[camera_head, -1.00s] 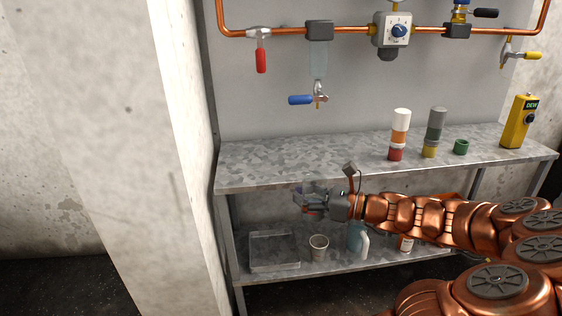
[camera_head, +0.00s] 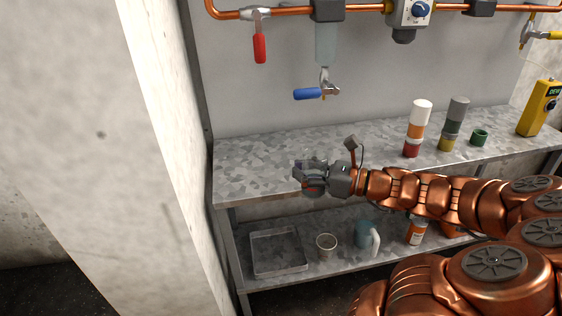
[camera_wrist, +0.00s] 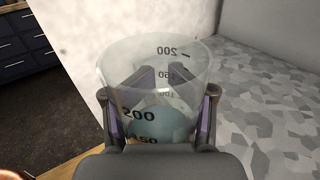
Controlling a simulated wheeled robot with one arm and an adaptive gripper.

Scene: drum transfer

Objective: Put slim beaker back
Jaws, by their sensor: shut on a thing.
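The slim beaker (camera_wrist: 155,75) is clear, with dark 200 and 150 marks. In the wrist view it is between the two fingers of my gripper (camera_wrist: 160,112), which is shut on it. Its mouth faces up toward the camera and a bluish tint shows low inside. In the head view my gripper (camera_head: 312,180) is at the front edge of the upper bench top (camera_head: 255,165), toward its left part. The beaker is hard to make out there, mostly hidden by the fingers.
The lower shelf (camera_head: 300,280) holds a clear tray (camera_head: 278,270), a small cup (camera_head: 326,247), a blue jug (camera_head: 364,235) and an orange-labelled bottle (camera_head: 416,232). Stacked containers (camera_head: 412,146) stand on the bench. A blue-handled tap (camera_head: 308,94) hangs above. The bench's left part is clear.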

